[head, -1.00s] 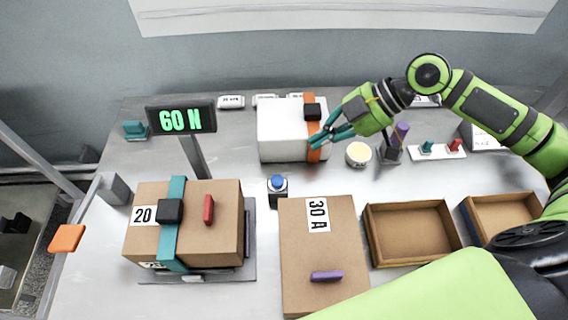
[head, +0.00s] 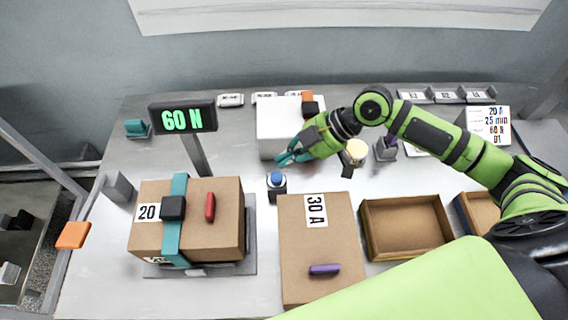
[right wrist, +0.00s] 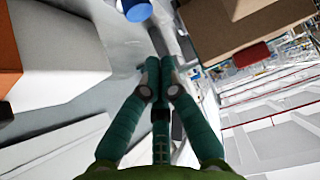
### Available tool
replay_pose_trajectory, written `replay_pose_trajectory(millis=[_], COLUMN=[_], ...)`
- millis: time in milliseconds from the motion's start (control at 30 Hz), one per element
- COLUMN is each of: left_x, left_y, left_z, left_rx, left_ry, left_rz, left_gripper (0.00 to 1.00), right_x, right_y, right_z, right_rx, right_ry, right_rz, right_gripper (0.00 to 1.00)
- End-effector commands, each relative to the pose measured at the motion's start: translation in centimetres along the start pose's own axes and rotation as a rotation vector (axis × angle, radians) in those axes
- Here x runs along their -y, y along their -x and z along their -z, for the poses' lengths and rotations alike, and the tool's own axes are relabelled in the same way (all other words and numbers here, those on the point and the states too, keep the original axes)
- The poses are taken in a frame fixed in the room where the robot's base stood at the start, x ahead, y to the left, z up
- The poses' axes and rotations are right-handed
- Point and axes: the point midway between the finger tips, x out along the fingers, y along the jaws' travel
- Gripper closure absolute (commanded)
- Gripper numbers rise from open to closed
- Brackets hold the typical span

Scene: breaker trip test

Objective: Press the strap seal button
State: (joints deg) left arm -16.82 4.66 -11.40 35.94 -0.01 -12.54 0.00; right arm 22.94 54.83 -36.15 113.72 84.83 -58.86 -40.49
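A blue push button (head: 277,179) on a dark base stands mid-table, between the strapped carton and the white box; I take it as the strap seal button. It also shows at the top edge of the right wrist view (right wrist: 137,10), partly cut off. My right gripper (head: 284,160) has teal fingers and is just behind and above the button in the head view, apart from it. In the right wrist view its fingertips (right wrist: 160,62) are drawn together with nothing held. My left gripper is not in view.
A carton (head: 222,222) with a teal strap (head: 176,240) sits on a grey plate, beside a display (head: 183,117) reading 60 N. A white box (head: 278,122) stands behind my right gripper. A flat 30 A carton (head: 318,240) and open trays (head: 408,255) lie in front.

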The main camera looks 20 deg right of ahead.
Motion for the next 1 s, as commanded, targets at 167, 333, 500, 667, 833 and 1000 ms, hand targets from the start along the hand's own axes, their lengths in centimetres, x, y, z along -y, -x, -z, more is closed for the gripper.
replay_pose_trajectory(millis=[167, 333, 500, 667, 833, 1000], left_x=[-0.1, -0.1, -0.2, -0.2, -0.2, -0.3], left_y=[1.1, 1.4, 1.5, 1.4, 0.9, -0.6], left_z=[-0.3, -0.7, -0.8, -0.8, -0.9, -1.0], left_rx=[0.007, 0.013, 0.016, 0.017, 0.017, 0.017], left_ry=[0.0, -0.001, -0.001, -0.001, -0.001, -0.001], left_rz=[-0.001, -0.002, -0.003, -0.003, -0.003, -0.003], left_gripper=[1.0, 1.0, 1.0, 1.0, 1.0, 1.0], right_x=[0.1, 0.0, 0.0, 0.0, 0.0, 0.0], right_y=[-2.4, -3.5, -3.9, -3.9, -4.2, -5.5], right_z=[-1.4, -2.5, -2.9, -2.9, -3.3, -4.5], right_rx=[0.003, 0.001, 0.001, 0.001, 0.001, 0.001], right_ry=[-0.004, -0.002, 0.001, 0.001, 0.001, 0.0], right_rz=[0.001, 0.0, 0.0, 0.0, 0.0, 0.001], right_gripper=[1.0, 1.0, 1.0, 1.0, 1.0, 1.0])
